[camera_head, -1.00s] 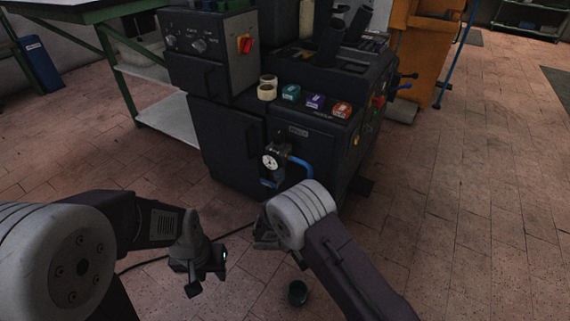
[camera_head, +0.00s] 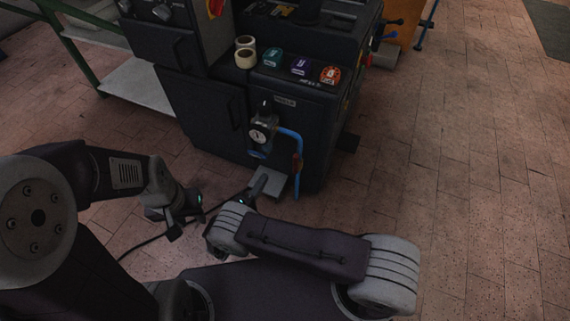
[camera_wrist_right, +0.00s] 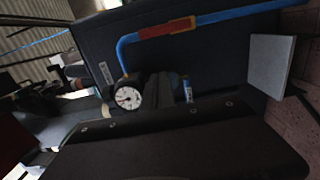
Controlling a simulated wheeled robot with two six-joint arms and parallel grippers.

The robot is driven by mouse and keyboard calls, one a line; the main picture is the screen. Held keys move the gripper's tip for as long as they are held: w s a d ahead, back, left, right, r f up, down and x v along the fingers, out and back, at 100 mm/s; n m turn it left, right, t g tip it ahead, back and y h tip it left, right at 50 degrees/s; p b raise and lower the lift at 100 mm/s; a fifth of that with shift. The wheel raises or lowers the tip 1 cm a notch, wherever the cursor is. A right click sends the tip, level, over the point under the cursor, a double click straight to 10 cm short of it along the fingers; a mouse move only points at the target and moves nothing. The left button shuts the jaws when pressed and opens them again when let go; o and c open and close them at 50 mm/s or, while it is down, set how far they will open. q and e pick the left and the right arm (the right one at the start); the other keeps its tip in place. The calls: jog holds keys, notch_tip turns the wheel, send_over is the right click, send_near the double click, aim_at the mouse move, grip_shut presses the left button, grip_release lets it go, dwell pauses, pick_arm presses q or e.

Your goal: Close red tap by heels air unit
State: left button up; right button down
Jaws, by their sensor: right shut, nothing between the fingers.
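The air unit with its round white gauge (camera_head: 259,134) is on the black machine's front; it also shows in the right wrist view (camera_wrist_right: 128,97). A blue pipe (camera_head: 290,134) leaves it and bends down. The red tap (camera_head: 297,163) sits on the pipe's vertical run. In the right wrist view the red tap (camera_wrist_right: 167,28) lies along the blue pipe. My right gripper (camera_head: 250,195) is shut and empty, below and left of the tap, apart from it. My left gripper (camera_head: 178,217) is further left, low over the floor; its jaws are unclear.
A light grey plate (camera_head: 270,182) is low at the machine's foot, close to my right gripper; it shows in the right wrist view too (camera_wrist_right: 271,64). A black cable (camera_head: 135,250) lies on the floor. Tape rolls (camera_head: 245,58) and small boxes sit on the machine. Floor at right is clear.

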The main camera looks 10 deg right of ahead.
aim_at(296, 165)
jog(key=w+d+b, duration=0.3)
jog(key=w+d, duration=0.2)
jog(key=d, duration=0.4)
jog(key=shift+w+b, duration=0.25)
jog(key=shift+b, duration=0.1)
